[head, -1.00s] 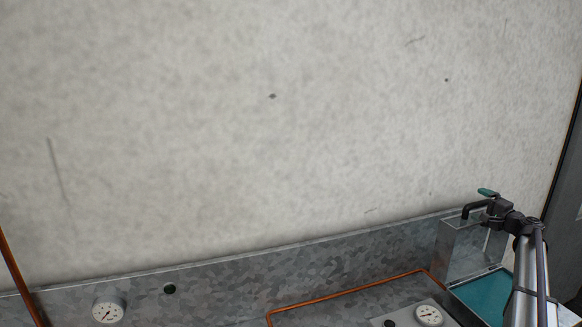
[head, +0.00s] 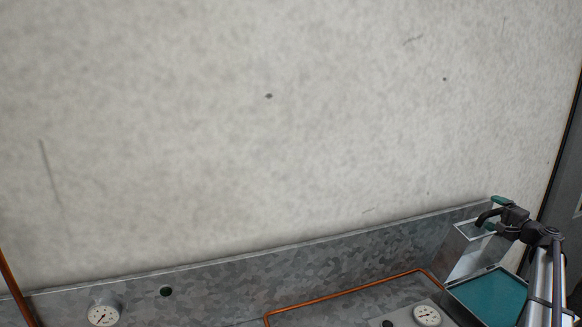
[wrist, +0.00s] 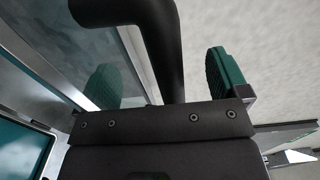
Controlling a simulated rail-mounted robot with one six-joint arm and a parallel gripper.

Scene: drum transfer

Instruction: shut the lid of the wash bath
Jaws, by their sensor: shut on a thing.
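The wash bath (head: 488,293) is a metal-rimmed basin with teal liquid at the lower right of the head view; it also shows at the lower left of the wrist view (wrist: 20,152). Its grey metal lid (head: 466,256) stands raised at the bath's back edge, tilted forward over it. The lid also shows in the wrist view (wrist: 50,40). A black curved handle (wrist: 155,35) is on the lid. My gripper (head: 495,213), with green finger pads, is shut on this handle. My arm hides the bath's right side.
A galvanised bench with a back panel (head: 300,262) runs along the pale wall (head: 250,130). A copper pipe (head: 345,298), a gauge (head: 427,315) and another gauge (head: 103,314) are left of the bath. A dark upright panel stands at the far right.

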